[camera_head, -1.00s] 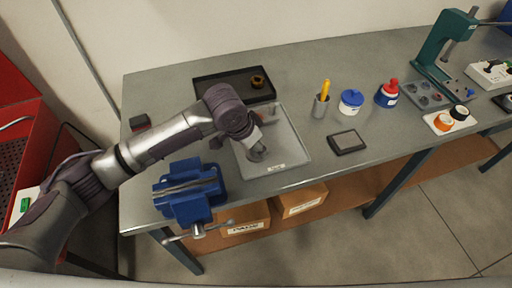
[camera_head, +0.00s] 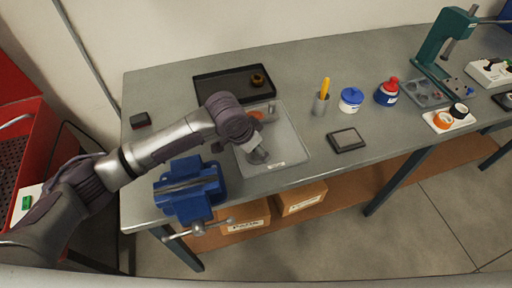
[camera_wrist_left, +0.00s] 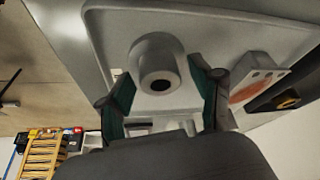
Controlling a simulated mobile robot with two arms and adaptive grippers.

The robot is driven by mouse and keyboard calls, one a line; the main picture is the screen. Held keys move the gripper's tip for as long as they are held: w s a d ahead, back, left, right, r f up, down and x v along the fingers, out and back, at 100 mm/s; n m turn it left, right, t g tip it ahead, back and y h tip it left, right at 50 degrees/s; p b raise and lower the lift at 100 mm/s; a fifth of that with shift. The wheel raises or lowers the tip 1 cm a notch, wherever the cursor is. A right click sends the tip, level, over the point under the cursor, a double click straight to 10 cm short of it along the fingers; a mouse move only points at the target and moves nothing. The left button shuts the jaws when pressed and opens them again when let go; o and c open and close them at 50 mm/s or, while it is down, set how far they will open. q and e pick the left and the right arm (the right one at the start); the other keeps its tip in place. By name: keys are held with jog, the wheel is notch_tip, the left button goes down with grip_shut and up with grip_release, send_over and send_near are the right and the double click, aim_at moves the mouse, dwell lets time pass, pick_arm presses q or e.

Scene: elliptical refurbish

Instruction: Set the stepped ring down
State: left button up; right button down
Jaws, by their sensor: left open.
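The stepped ring (camera_wrist_left: 158,65) is a grey flanged piece with a round dark hole, seen in the left wrist view. It appears to rest on the floor of the pale grey tray (camera_wrist_left: 105,35), which also shows in the head view (camera_head: 292,150). My left gripper (camera_wrist_left: 160,78) is open, with its green-padded fingers on either side of the ring; whether they touch it I cannot tell. In the head view my left gripper (camera_head: 257,154) is low over the tray and largely hides the ring. My right gripper is out of view.
A blue vise (camera_head: 190,188) stands at the bench's front edge, close to my left arm. A black tray (camera_head: 220,87) holding a brass ring (camera_head: 258,80) lies behind.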

pick_arm(q)
jog(key=v, duration=1.2)
jog(key=shift+r+b, duration=0.15)
jog(key=shift+b, duration=0.3)
